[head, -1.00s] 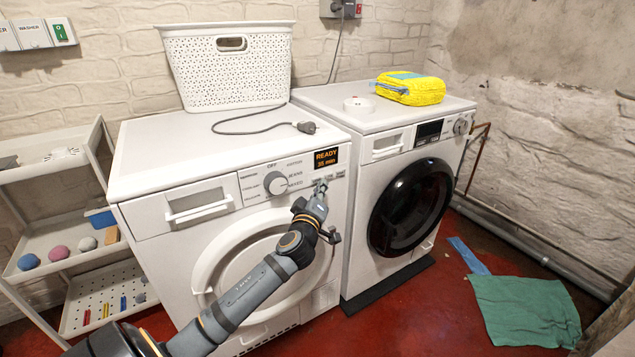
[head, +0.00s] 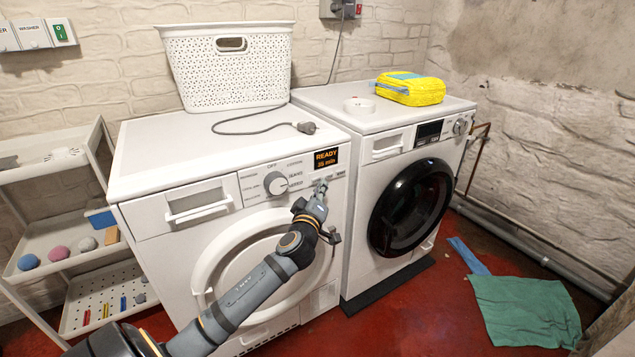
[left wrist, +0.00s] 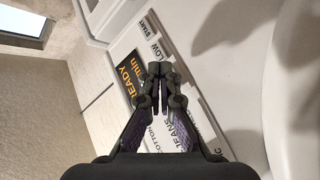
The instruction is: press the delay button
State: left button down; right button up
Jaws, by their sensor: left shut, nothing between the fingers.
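The white machine on the left (head: 150,160) has a control panel with a round dial (head: 276,183) and a display (head: 326,158) with orange text reading READY and a time in minutes. A row of small buttons lies under the display. My left gripper (head: 321,186) is shut and empty, its tips at this row; contact cannot be made out. In the left wrist view the shut fingertips (left wrist: 160,88) cover part of the row beside the display (left wrist: 131,73). START and LOW labels show beyond them. I cannot read a delay label; the fingers may hide it.
A second white machine (head: 365,105) with a black door stands to the right. A white basket (head: 230,75) and a cable with a plug (head: 306,127) are on the left machine's top. A shelf rack (head: 65,225) stands at left, a green cloth (head: 525,310) on the floor.

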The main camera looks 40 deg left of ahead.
pick_arm(q)
jog(key=shift+a, duration=0.1)
jog(key=shift+w+a, duration=0.2)
jog(key=shift+a, duration=0.25)
dwell(0.4)
jog(key=shift+s+d+b, duration=0.2)
jog(key=shift+d+b, duration=0.15)
jog(key=shift+d, duration=0.2)
jog(key=d, duration=0.1)
jog(key=s+d, duration=0.1)
jog(key=d, duration=0.1)
jog(key=s+d, duration=0.1)
jog(key=d, duration=0.1)
jog(key=shift+s+d, duration=0.15)
jog(key=shift+d, duration=0.1)
dwell(0.3)
